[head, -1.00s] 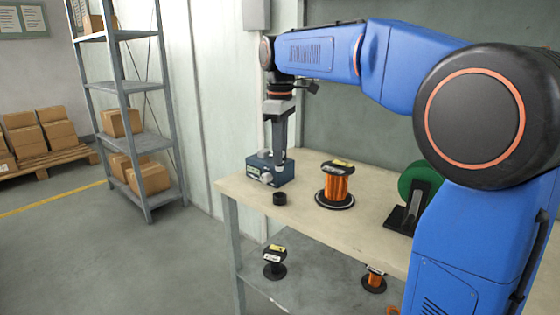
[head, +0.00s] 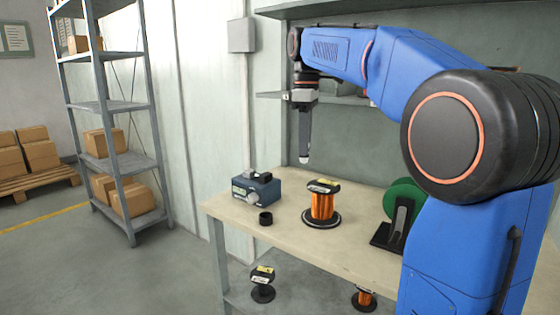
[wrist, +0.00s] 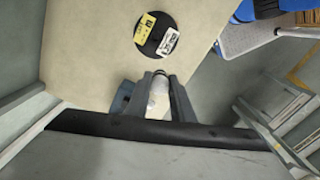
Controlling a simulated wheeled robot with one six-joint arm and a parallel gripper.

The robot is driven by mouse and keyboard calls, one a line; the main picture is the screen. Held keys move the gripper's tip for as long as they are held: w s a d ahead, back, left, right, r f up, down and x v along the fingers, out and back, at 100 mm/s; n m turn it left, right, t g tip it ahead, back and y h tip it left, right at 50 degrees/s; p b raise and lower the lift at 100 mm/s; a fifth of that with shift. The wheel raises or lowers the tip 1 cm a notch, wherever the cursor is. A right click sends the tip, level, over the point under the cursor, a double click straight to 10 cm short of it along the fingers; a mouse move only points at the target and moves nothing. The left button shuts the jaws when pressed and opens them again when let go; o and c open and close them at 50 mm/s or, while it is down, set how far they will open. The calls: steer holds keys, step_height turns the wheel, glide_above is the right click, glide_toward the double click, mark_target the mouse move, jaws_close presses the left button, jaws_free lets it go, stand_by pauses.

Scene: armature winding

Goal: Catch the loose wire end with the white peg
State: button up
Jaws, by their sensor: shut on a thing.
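My gripper (head: 304,148) hangs pointing down above the back of the workbench, clear of the tabletop. It is shut on the white peg (wrist: 158,104), which shows between the dark fingers in the wrist view; its pale tip (head: 304,160) pokes out below them in the head view. A spool of copper wire (head: 322,206) with a black, labelled top stands upright on the bench, below and slightly right of the gripper. Its top flange (wrist: 157,35) shows ahead of the fingers in the wrist view. I cannot make out a loose wire end.
A dark blue box (head: 265,193) with a pale knob sits at the bench's left end, with a small black ring (head: 265,218) before it. A green disc (head: 405,196) on a black stand is right of the spool. A shelf (head: 270,96) runs behind the gripper.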

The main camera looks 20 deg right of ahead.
steer(key=s+d+r, duration=0.2)
steer(key=d+r, duration=0.2)
steer(key=d, duration=0.1)
steer(key=shift+d+f, duration=0.15)
steer(key=shift+f, duration=1.9)
steer(key=shift+d+f, duration=0.1)
steer(key=shift+f, duration=1.9)
